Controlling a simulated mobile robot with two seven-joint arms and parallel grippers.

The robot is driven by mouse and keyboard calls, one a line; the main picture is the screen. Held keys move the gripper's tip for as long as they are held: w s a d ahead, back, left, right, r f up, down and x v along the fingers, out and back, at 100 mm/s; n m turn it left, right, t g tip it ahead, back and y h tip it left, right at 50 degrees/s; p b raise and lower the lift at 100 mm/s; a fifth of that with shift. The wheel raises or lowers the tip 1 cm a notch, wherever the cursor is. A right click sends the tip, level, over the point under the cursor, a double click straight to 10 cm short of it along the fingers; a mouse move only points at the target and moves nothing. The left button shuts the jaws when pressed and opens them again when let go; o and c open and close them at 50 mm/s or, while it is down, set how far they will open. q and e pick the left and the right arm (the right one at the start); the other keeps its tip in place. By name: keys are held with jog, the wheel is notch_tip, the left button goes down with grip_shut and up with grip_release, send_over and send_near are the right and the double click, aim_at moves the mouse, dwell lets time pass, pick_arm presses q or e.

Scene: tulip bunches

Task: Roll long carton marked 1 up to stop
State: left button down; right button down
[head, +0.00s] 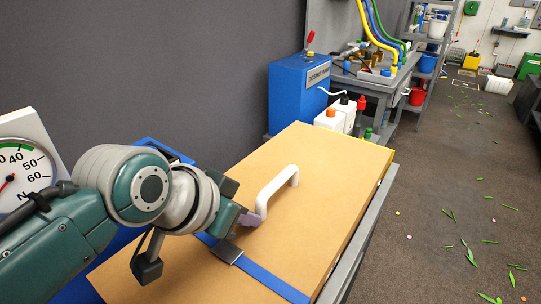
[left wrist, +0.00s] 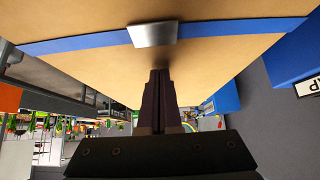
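A long tan carton (head: 315,165) lies in front of me, with a blue strap (head: 268,281) and a grey buckle (head: 226,251) across it. A white handle (head: 277,188) stands on its top. I see no number 1 on the faces in view. My left gripper (head: 249,218) is over the carton, close to the near end of the handle; I cannot tell whether they touch. In the left wrist view its fingers (left wrist: 158,75) are together with nothing seen between them, and the strap and buckle (left wrist: 153,34) show beyond. My right gripper is not in view.
A dial gauge marked N (head: 20,175) stands at the left. A blue pump box (head: 298,90) and white bottles (head: 338,116) stand beyond the carton. A grey rail (head: 357,250) runs along its right side. The floor at right is open, with scattered leaves (head: 470,257).

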aim_at(263, 194)
pick_arm(q)
jog(key=shift+w+d+f+b, duration=0.1)
jog(key=shift+w+d+b, duration=0.55)
jog(key=shift+w+b, duration=0.25)
jog(key=shift+w+d+b, duration=0.6)
jog(key=shift+w+b, duration=0.25)
jog(key=shift+b, duration=0.05)
jog(key=shift+w+d+b, duration=0.3)
jog(key=shift+w, duration=0.15)
jog(key=shift+r, duration=0.2)
